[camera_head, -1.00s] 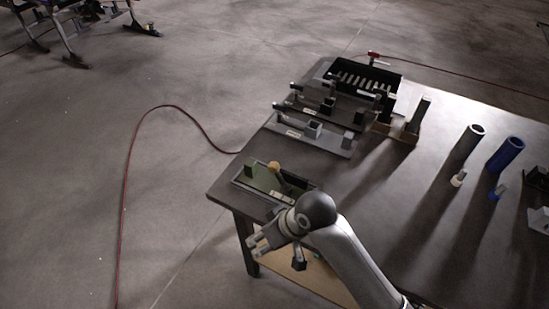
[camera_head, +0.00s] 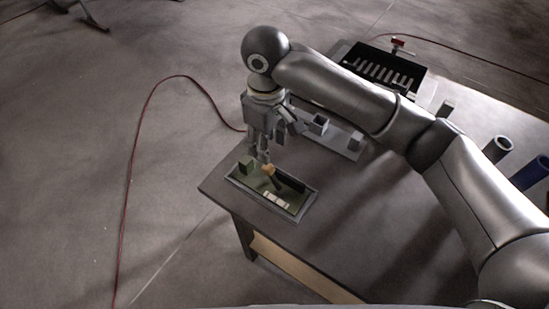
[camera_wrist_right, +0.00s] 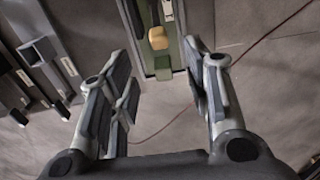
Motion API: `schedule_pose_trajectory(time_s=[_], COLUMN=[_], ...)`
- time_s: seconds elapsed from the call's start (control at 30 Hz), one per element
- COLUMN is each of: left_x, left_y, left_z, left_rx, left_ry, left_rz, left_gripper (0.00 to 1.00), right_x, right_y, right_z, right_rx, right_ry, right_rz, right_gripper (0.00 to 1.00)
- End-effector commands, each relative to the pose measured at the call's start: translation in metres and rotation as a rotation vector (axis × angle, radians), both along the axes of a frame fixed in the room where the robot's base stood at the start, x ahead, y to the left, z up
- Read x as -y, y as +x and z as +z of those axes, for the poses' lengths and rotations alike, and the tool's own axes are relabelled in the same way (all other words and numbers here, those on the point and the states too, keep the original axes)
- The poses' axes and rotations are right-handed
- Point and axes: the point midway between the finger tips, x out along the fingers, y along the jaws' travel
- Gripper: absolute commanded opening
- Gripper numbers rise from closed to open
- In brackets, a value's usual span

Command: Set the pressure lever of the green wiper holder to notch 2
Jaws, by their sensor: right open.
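The green wiper holder (camera_head: 238,180) lies near the table's left corner, a green-floored tray with a green block at its far left end. Its dark lever (camera_head: 290,182) carries a tan knob (camera_head: 268,170), and pale notch marks (camera_head: 276,200) lie along the near side. My right gripper (camera_head: 261,160) points down just behind the knob, partly hidden by its own hand. In the right wrist view my right gripper (camera_wrist_right: 163,85) is open and empty, and the knob (camera_wrist_right: 158,38) shows ahead between the finger lines, apart from them. The lever's exact notch cannot be told.
Another holder with a grey base (camera_head: 345,150) lies behind, partly under my right arm. A black slotted box (camera_head: 383,70) stands at the back. A grey tube (camera_head: 498,148) and a blue tube (camera_head: 535,170) stand at the right. The table front is clear.

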Motion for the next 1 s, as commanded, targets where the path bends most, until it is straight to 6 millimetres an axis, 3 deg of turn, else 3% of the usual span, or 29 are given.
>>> schedule_pose_trajectory(time_s=[0.17, 0.7, 1.0], left_x=[0.0, 0.0, 0.0], left_y=[0.0, 0.0, 0.0], left_z=[0.002, 0.018, 0.019], left_rx=[-0.001, 0.0, 0.0], left_ry=[0.0, 0.0, 0.0], left_rz=[0.0, 0.0, -0.001], left_gripper=[0.47, 0.47, 0.47], right_x=[0.002, 0.002, 0.001], right_y=[0.001, 0.001, 0.001], right_z=[-0.006, -0.094, -0.105], right_rx=[-0.003, 0.0, 0.002], right_ry=[-0.014, -0.012, -0.01], right_rz=[-0.002, -0.001, 0.0], right_gripper=[0.45, 0.45, 0.45])
